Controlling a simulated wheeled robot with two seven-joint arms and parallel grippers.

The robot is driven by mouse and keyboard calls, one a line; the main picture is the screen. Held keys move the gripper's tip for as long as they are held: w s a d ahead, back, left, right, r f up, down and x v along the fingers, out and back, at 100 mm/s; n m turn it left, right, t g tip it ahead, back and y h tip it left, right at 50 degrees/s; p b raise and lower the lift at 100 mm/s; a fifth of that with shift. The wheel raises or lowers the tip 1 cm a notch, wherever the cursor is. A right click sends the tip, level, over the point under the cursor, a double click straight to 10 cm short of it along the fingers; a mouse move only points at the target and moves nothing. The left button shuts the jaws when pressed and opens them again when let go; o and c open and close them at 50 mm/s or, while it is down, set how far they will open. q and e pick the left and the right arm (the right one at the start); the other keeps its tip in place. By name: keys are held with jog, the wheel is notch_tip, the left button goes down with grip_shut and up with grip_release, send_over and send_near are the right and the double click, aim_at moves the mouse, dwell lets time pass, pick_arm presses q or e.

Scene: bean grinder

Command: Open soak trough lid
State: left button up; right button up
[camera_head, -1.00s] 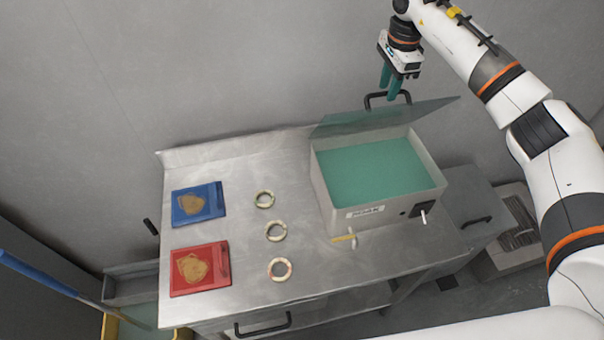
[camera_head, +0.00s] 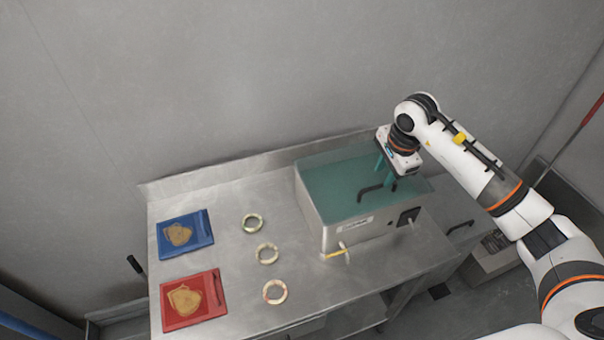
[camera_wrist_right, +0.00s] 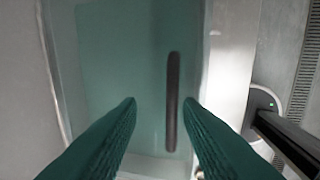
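The soak trough (camera_head: 335,232) is a metal box holding teal liquid, at the right of the steel table. Its clear lid (camera_head: 335,185) lies down over the top, with a dark bar handle (camera_head: 377,190) near the right side. My right gripper (camera_head: 384,174) is just above the lid near the handle. In the right wrist view the gripper (camera_wrist_right: 158,118) is open, and the dark handle (camera_wrist_right: 173,100) appears between its teal fingers, nearer the right one. Whether the fingers touch the handle or lid, I cannot tell. My left gripper is not in view.
A blue tray (camera_head: 185,234) and a red tray (camera_head: 194,301) lie on the table's left. Several rings, including one (camera_head: 267,254), lie between them and the trough. A small yellow-and-white piece (camera_head: 340,251) is at the trough's front. The wall stands behind.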

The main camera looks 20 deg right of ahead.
jog(key=shift+s+f, duration=0.25)
jog(key=shift+f, duration=0.3)
jog(key=shift+s+f, duration=0.25)
jog(key=shift+f, duration=0.3)
notch_tip(320, 180, up, 12)
jog(key=s+b, duration=0.2)
jog(key=b, duration=0.3)
jog(key=s+a+m+y, duration=0.1)
jog(key=s+a+y, duration=0.1)
jog(key=a+y, duration=1)
jog(key=shift+a+t+p, duration=0.4)
jog(key=shift+a, duration=4.35)
jog(key=shift+s+f, duration=0.1)
